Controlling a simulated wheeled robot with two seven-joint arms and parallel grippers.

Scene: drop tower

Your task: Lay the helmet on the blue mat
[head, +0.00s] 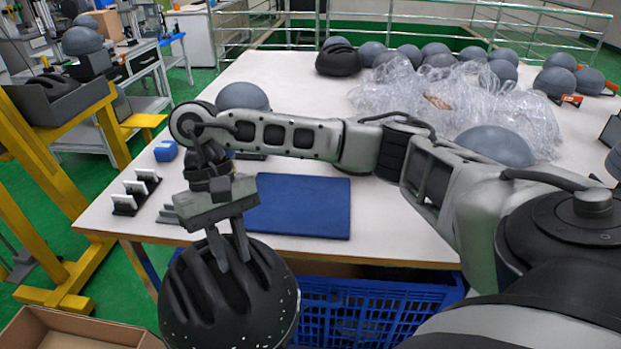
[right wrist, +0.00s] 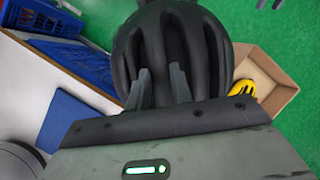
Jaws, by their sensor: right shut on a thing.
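The black vented helmet (head: 228,296) hangs from my right gripper (head: 230,258) in front of the table's near edge, left of the blue mat. My right gripper is shut on the helmet, its fingers in the vents. In the right wrist view the helmet (right wrist: 175,50) fills the upper middle, between and beyond the fingertips (right wrist: 158,88). The flat blue mat (head: 300,210) lies on the white table near its front edge, with its far part behind my right arm. It also shows in the right wrist view (right wrist: 68,122). My left gripper does not show.
Grey headforms (head: 488,146), a dark helmet (head: 338,60) and crumpled clear plastic (head: 445,98) cover the table's back and right. Small white-topped holders (head: 135,192) and a blue block (head: 166,151) stand left. Below are a blue crate (head: 365,310) and an open cardboard box (head: 75,330).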

